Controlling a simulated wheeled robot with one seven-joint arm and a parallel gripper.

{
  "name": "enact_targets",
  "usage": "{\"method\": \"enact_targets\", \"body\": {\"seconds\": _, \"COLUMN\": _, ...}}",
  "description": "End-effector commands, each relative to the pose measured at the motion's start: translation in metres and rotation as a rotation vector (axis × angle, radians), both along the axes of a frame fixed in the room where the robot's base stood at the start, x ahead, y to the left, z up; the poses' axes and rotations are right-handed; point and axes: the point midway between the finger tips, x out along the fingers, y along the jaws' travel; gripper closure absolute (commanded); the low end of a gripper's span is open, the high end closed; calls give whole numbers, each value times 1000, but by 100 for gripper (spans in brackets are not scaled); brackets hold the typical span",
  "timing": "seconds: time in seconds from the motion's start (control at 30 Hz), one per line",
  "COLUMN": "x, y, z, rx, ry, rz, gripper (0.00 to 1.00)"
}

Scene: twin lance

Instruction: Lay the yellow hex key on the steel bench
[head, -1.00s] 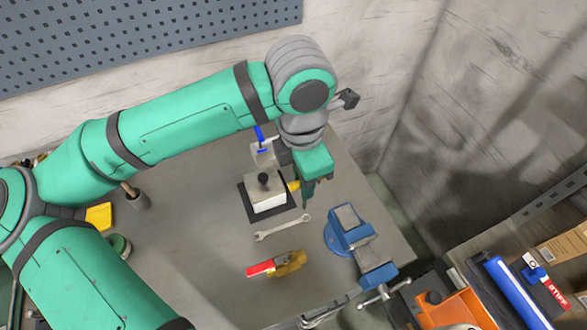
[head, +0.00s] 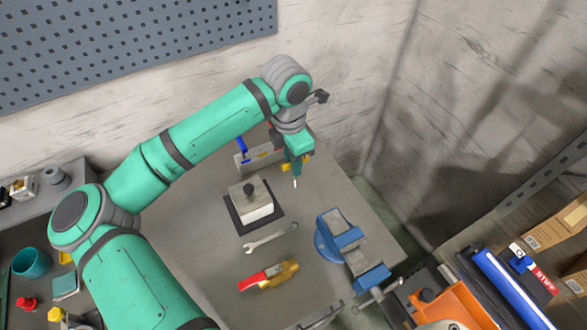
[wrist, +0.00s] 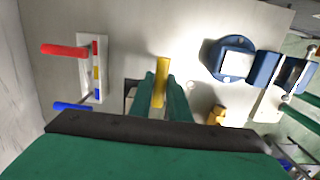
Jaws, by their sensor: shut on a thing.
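The key appears to be above the bench; the exact gap is hard to tell. A rack (wrist: 84,72) with red, yellow and blue parts stands left of the gripper in the wrist view.
A wrench (head: 270,238) and a red and yellow tool (head: 268,276) lie in front. A blue vise (head: 343,238) stands at the right edge. Bare bench lies between the gripper and the vise.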

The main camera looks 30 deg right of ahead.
Motion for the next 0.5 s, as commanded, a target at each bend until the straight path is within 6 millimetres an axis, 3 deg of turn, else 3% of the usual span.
{"method": "enact_targets", "body": {"seconds": 0.3, "x": 5, "y": -4, "z": -35, "rx": -1, "ry": 3, "rz": 1, "gripper": 100}}
{"method": "enact_targets", "body": {"seconds": 0.5, "x": 6, "y": -4, "z": -39, "rx": 0, "ry": -1, "rz": 0, "gripper": 100}}
